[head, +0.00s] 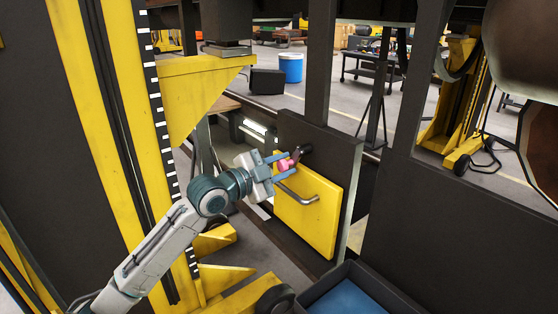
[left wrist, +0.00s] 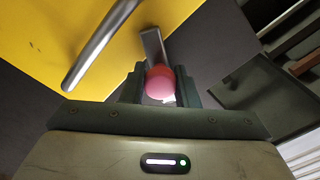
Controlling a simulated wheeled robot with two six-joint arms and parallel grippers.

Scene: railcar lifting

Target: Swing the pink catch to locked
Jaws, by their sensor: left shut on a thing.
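The pink catch (head: 286,164) sits at the upper edge of a yellow panel (head: 318,222). Its pink knob also shows in the left wrist view (left wrist: 160,84), on the end of a dark grey lever (left wrist: 153,46). In the head view the lever's dark end (head: 303,151) points up and right from the knob. My left gripper (head: 283,163) is shut on the pink knob, with one finger on each side of it. The fingers hide part of the knob. My right gripper is in neither view.
A bent metal handle (head: 299,195) sticks out of the yellow panel just below the catch, close to my left fingers. A yellow lifting column (head: 105,100) with a bracket stands to the left. A blue-lined bin (head: 350,297) lies below the panel.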

